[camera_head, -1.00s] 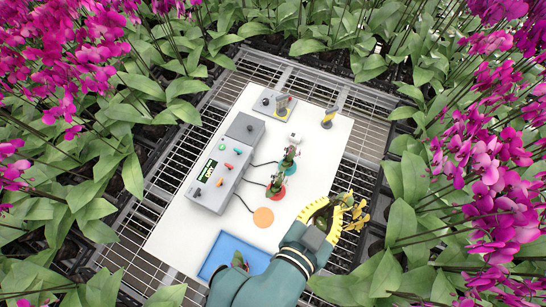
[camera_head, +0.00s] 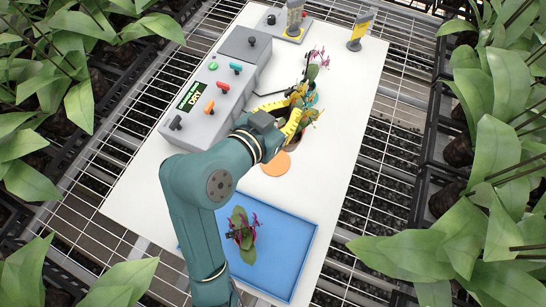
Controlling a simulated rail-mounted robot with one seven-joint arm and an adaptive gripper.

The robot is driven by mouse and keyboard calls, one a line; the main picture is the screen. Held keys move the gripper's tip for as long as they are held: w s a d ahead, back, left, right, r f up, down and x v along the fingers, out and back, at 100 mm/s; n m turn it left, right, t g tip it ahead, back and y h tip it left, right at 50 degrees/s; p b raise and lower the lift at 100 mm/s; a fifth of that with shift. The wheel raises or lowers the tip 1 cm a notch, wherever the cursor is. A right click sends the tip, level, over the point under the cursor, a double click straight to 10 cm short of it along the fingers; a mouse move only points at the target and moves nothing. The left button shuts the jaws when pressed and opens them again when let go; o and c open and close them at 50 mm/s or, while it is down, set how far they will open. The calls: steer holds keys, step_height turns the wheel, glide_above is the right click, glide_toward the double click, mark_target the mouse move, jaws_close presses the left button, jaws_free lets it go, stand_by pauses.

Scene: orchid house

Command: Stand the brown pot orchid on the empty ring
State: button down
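The orange ring (camera_head: 276,163) lies flat on the white board with nothing on it. My gripper (camera_head: 305,110), with yellow fingers, is just behind it, low over the middle of the board, among the leaves of an orchid. A dark reddish-brown patch shows beneath the gripper; whether it is a pot or a ring is unclear. Whether the fingers are closed on anything is hidden. Another orchid (camera_head: 317,62) with magenta flowers stands behind the gripper. An orchid with broad green leaves (camera_head: 241,230) is in the blue tray (camera_head: 292,293); its pot colour cannot be made out.
A grey control box (camera_head: 213,104) with coloured knobs and a display runs along the board's left side. A yellow-and-grey upright item (camera_head: 360,30) stands at the back right. The board's right side (camera_head: 345,165) is clear. Large leafy plants flank the bench.

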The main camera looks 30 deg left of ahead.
steer(key=a+f+b, duration=0.3)
steer(key=f+b, duration=0.2)
steer(key=f, duration=1)
steer(key=shift+s+a+f+y+b, duration=0.2)
steer(key=shift+f+y+b, duration=0.1)
steer(key=shift+b, duration=0.1)
steer(key=shift+f, duration=0.15)
steer(key=c, duration=1.2)
jaws_free()
steer(key=shift+c, duration=0.2)
